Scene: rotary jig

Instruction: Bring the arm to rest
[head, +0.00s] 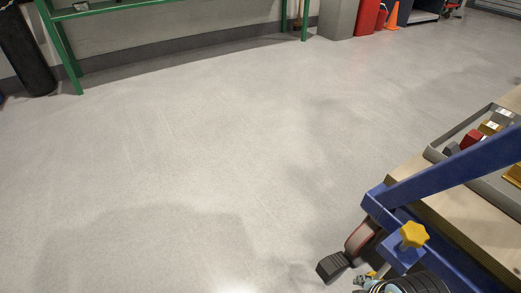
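A blue metal frame (440,172), which looks like part of the rotary jig, crosses the lower right. A yellow star-shaped knob (413,235) sits on it. Below the knob, a black ribbed round part (412,285) is cut off by the bottom edge; I cannot tell what it belongs to.
A wooden table (405,175) at right carries a grey tray (458,131) with red and yellow parts. A dark wheel or pedal (334,266) juts out below. The middle floor is clear.

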